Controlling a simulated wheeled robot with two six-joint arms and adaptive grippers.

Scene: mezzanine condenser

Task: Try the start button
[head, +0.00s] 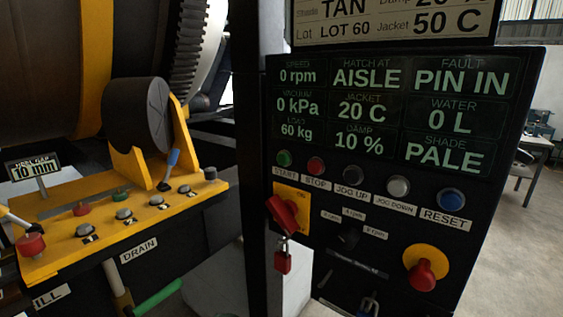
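The green start button (284,158) is at the left end of the button row on the black control panel (478,235), above a label reading START. To its right are the red stop button (316,165), the jog up and jog down buttons, and the blue reset button (451,199). The panel display (395,115) reads 0 rpm, hatch at AISLE, fault PIN IN, 0 kPa, 20 C, 60 kg, damp 10 %, water 0 L and shade PALE. Neither of my grippers shows in the head view.
Below the buttons are a red rotary switch (283,214) on a yellow plate, a red padlock (283,257) and a red knob on a yellow round base (425,268). A yellow bench (130,240) with levers and knobs stands left. Open floor and a table lie right.

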